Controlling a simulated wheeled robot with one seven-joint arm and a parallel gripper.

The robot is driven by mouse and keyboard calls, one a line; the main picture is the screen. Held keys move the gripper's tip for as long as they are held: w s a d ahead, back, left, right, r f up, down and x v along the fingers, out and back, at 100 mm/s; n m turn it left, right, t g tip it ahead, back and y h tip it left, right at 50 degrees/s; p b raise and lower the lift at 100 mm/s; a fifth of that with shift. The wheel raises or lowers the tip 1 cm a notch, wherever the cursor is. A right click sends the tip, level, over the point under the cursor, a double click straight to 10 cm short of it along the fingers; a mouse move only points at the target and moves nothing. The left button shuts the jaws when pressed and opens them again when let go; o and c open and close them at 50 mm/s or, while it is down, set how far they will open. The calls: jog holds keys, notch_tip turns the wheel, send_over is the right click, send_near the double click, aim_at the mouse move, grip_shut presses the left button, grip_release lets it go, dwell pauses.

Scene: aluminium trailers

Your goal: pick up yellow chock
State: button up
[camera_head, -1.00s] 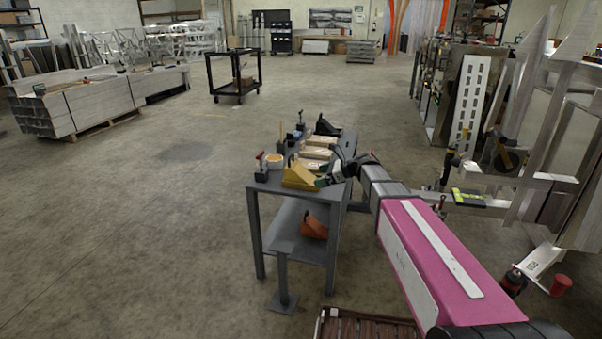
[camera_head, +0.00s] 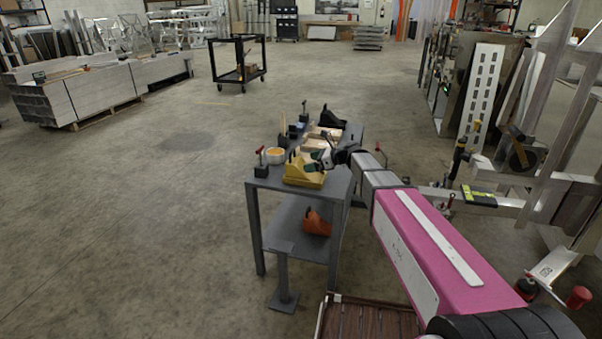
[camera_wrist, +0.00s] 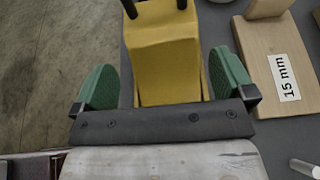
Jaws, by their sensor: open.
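The yellow chock (camera_head: 303,173) sits on the top of the grey table, near its front end. In the wrist view the yellow chock (camera_wrist: 166,62) lies between the two green fingers of my gripper (camera_wrist: 166,75). Black prongs stand at the chock's far end. In the head view my gripper (camera_head: 322,158) is at the chock's right side, its fingers small and partly hard to make out.
The grey table (camera_head: 268,184) also bears a wooden block marked 15 mm (camera_wrist: 275,62), a round tub (camera_head: 275,157) and a red-handled clamp (camera_head: 261,164). An orange chock (camera_head: 317,222) is on the lower shelf. The floor left of the table is clear.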

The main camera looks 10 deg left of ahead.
aim_at(301, 163)
jog(key=x, duration=0.5)
jog(key=shift+w+f, duration=0.15)
jog(key=shift+f, duration=0.15)
jog(key=c, duration=1)
jog(key=shift+r, duration=0.1)
jog(key=shift+r, duration=0.1)
jog(key=shift+r, duration=0.35)
jog(key=r, duration=0.3)
jog(key=shift+s+a+r, duration=0.15)
jog(key=shift+s+r, duration=0.2)
jog(key=shift+s, duration=0.05)
jog(key=s+a+r, duration=0.6)
jog(key=s+a, duration=0.1)
jog(key=s, duration=0.1)
jog(key=w+d+f+m+t+h, duration=0.1)
jog(key=d+m+t, duration=0.25)
jog(key=d, duration=2.35)
jog(key=s+d+m+t, duration=0.1)
jog(key=s+d, duration=0.2)
jog(key=d, duration=0.8)
jog(key=s+d+m+t+h, duration=0.1)
jog(key=s+d, duration=0.3)
jog(key=d, duration=0.7)
jog(key=shift+f+m+t+h, duration=0.3)
jog(key=shift+f+m+t, duration=0.15)
jog(key=shift+t, duration=0.3)
